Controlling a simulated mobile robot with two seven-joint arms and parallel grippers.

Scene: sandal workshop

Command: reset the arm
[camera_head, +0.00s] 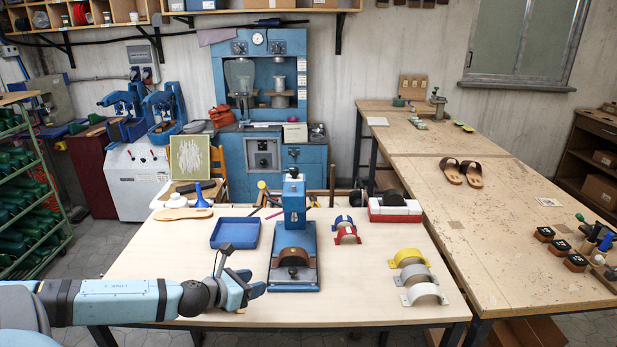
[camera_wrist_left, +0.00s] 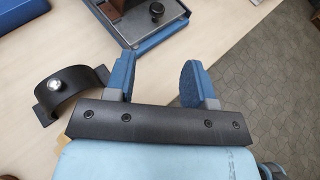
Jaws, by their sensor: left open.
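My left arm (camera_head: 115,300) comes in from the left, low over the front left of the pale work table (camera_head: 365,300). My left gripper (camera_head: 259,283) is open, just left of the blue press. In the left wrist view its two blue fingers (camera_wrist_left: 160,82) stand apart with nothing between them. My right arm and gripper are not in view.
The blue press (camera_head: 294,205) holds a brown strap (camera_head: 293,254) on its base. A blue tray (camera_head: 235,233) lies behind my gripper. Yellow (camera_head: 408,257) and grey arches stand at the right, red (camera_head: 347,235) and blue ones behind. The table's front middle is clear.

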